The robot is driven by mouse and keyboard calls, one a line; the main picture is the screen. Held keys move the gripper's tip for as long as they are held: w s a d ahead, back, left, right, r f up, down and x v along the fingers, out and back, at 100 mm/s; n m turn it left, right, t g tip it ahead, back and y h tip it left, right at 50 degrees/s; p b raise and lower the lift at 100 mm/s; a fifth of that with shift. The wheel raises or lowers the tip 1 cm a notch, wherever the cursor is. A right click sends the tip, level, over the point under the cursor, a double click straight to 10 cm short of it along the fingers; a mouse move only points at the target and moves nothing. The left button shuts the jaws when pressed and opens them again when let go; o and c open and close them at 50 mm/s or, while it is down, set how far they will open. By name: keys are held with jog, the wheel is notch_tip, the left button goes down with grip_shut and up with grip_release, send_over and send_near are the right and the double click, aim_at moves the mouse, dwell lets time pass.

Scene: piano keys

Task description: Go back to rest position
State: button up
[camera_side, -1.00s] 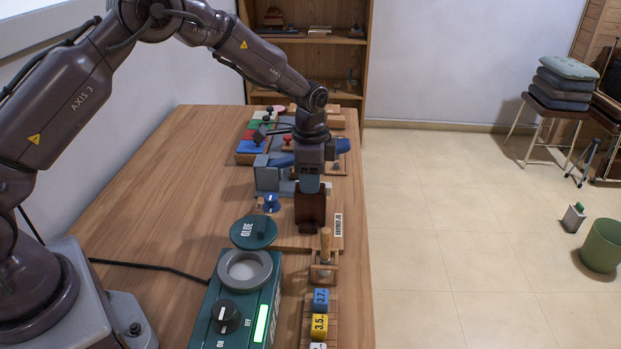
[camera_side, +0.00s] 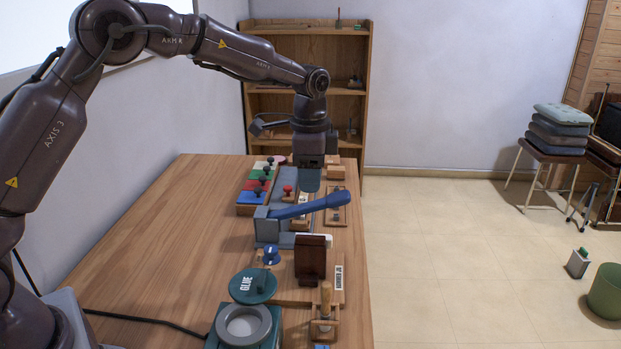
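My gripper (camera_side: 309,186) hangs pointing down above the table, behind and above the blue-handled tool in the picture. It is clear of the dark brown block (camera_side: 310,258), and nothing shows hanging from it. The view is too small and edge-on to tell how far its fingers are apart.
A grey tool with a long blue lever (camera_side: 312,205) stands just below my gripper in the picture. Colored blocks with knobs (camera_side: 257,184) are behind. The round glue lid (camera_side: 252,286), glue pot (camera_side: 243,325) and wooden-handled tool (camera_side: 325,300) are in front. The left tabletop is clear.

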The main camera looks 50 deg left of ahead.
jog(key=s+r+n+t, duration=0.2)
jog(key=s+r+n, duration=0.2)
jog(key=s, duration=1.1)
jog(key=s+d+r+n+t, duration=0.1)
jog(key=s+r+n+t, duration=0.2)
jog(key=s, duration=1.1)
notch_tip(320, 180, up, 4)
jog(key=shift+s+r+n+t, duration=0.15)
jog(key=shift+s+n+t, duration=0.2)
jog(key=shift+n, duration=0.65)
